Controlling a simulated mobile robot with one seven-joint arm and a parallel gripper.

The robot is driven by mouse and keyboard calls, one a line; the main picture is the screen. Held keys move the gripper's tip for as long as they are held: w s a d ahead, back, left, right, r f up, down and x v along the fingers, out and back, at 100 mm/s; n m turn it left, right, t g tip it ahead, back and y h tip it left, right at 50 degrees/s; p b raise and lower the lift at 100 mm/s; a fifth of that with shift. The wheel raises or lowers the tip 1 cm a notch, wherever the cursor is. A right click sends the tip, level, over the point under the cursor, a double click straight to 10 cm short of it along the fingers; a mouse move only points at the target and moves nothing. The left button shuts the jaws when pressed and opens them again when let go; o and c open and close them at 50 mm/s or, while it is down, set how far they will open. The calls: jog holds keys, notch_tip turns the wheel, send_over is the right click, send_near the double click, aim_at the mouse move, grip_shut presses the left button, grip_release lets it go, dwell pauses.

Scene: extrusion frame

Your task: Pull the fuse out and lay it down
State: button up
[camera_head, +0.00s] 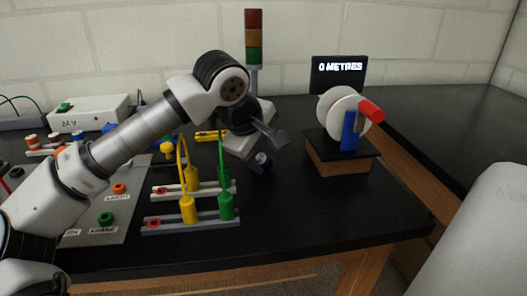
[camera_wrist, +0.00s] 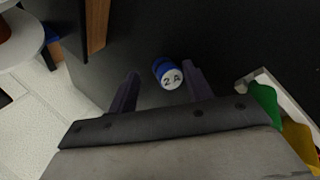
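The fuse is a short blue cylinder (camera_wrist: 166,73) with a white end marked "2 A"; in the wrist view it lies against the black bench top. It seems to be the small blue and white piece (camera_head: 263,158) under my gripper in the head view. My gripper (camera_wrist: 160,82) is open, its two dark fingers wide apart. The fuse shows between and slightly beyond the fingertips, closer to the right finger, with a gap to the left one. I cannot tell whether the right finger touches it. In the head view my gripper (camera_head: 268,150) is low over the bench.
Left of my gripper stand two grey holders (camera_head: 207,225) with yellow and green plugs and upright cables. To the right is a white reel (camera_head: 342,112) with a red handle on a wooden block. A signal tower (camera_head: 254,40) stands behind. Bare bench (camera_head: 310,215) lies front right.

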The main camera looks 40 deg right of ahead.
jog(key=shift+r, duration=0.1)
jog(key=v, duration=1.3)
jog(key=shift+a+r+p, duration=0.2)
jog(key=shift+r+p, duration=0.05)
jog(key=shift+p, duration=0.05)
